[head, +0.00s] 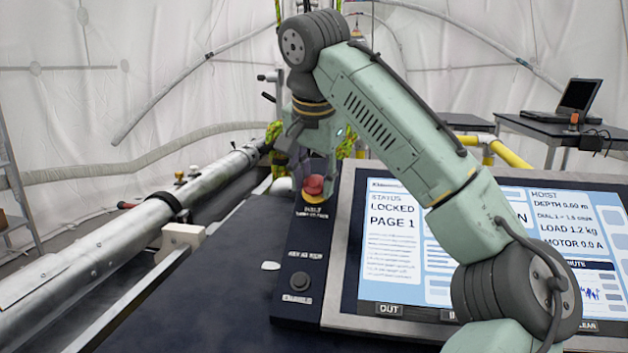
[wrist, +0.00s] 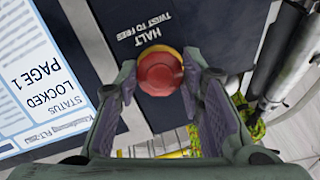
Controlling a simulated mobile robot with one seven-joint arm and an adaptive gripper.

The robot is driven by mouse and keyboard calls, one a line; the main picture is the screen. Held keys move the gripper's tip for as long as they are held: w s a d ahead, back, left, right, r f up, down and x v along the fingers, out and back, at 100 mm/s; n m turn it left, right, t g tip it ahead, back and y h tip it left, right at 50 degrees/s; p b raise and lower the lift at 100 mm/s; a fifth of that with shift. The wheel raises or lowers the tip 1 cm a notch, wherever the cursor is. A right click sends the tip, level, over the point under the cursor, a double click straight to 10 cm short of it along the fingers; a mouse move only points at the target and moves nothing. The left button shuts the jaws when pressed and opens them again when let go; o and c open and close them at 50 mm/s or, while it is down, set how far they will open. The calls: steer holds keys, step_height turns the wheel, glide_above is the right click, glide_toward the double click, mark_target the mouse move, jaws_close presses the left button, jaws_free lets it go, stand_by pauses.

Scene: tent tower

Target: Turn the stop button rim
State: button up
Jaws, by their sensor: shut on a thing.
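The red stop button (head: 313,185) with its yellow base stands at the far end of a dark narrow panel in the head view. In the wrist view the red button (wrist: 160,72) sits between my two fingers, beside the label "HALT TWIST TO FREE". My gripper (head: 312,170) is over the button from above. In the wrist view my gripper (wrist: 165,85) has one finger on each side of the red rim and is shut on it. The exact contact points are partly hidden by the fingers. The screen (head: 400,235) reads "LOCKED" and "PAGE 1".
A small round dark button (head: 300,281) is on the near end of the same panel. The display console lies right of it, under my arm. A long metal tube (head: 130,215) runs along the left. A laptop (head: 572,100) stands on a table at the back right.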

steer(key=shift+m, duration=0.5)
steer(key=o, duration=1.2)
steer(key=v, duration=0.7)
steer(key=shift+s+r, duration=0.15)
